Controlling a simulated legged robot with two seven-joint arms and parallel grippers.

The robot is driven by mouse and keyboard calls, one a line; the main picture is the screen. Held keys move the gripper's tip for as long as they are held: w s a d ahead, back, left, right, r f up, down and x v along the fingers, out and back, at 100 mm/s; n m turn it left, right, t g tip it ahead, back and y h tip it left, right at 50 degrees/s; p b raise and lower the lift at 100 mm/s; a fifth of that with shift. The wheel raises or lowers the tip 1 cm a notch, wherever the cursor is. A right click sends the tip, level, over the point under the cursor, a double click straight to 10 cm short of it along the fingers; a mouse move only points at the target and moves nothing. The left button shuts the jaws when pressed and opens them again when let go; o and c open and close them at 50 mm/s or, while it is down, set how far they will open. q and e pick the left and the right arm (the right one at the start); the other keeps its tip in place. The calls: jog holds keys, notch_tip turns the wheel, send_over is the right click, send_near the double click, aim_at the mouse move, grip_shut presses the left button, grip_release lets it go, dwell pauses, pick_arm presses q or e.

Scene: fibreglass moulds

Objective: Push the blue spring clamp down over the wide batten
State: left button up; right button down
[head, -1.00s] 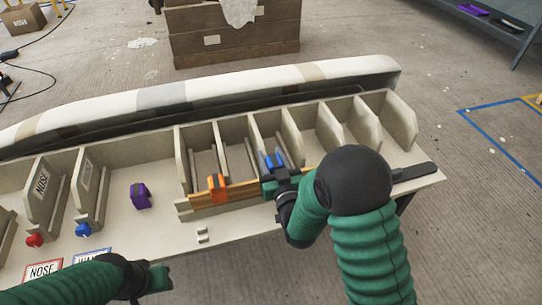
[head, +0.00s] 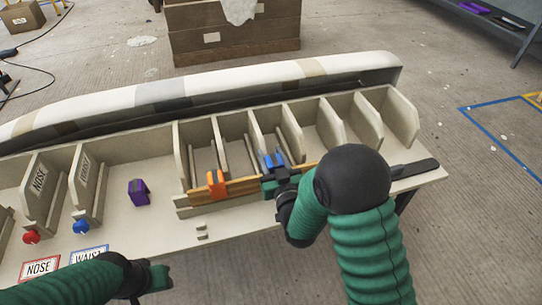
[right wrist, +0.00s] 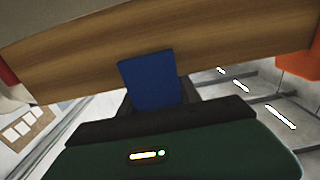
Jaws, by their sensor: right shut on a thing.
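The blue spring clamp (head: 273,161) is at the wide wooden batten (head: 240,187), which runs along the front of the slotted mould. My right gripper (head: 277,184) is shut on the clamp and partly hides it. In the right wrist view the blue clamp (right wrist: 150,80) overlaps the edge of the batten (right wrist: 215,40); I cannot tell how far its jaws straddle it. An orange clamp (head: 216,184) sits on the batten to the left. My left gripper (head: 158,278) is at the lower left, apart from these; its opening is unclear.
A purple clamp (head: 138,192) stands on the bench ledge (head: 130,225). Upright dividers (head: 335,120) stand behind the batten. Red (head: 31,237) and blue (head: 81,227) knobs and labelled cards lie left. A dark flat handle (head: 414,169) lies at the right end.

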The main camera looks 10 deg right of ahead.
pick_arm(q)
jog(key=shift+f+b, duration=0.55)
jog(key=shift+f, duration=0.1)
pick_arm(e)
jog(key=shift+f, duration=0.7)
jog(key=c, duration=0.8)
grip_release()
jog(key=shift+o, duration=0.2)
pick_arm(q)
jog(key=shift+s, duration=0.1)
pick_arm(e)
jog(key=shift+f, duration=0.1)
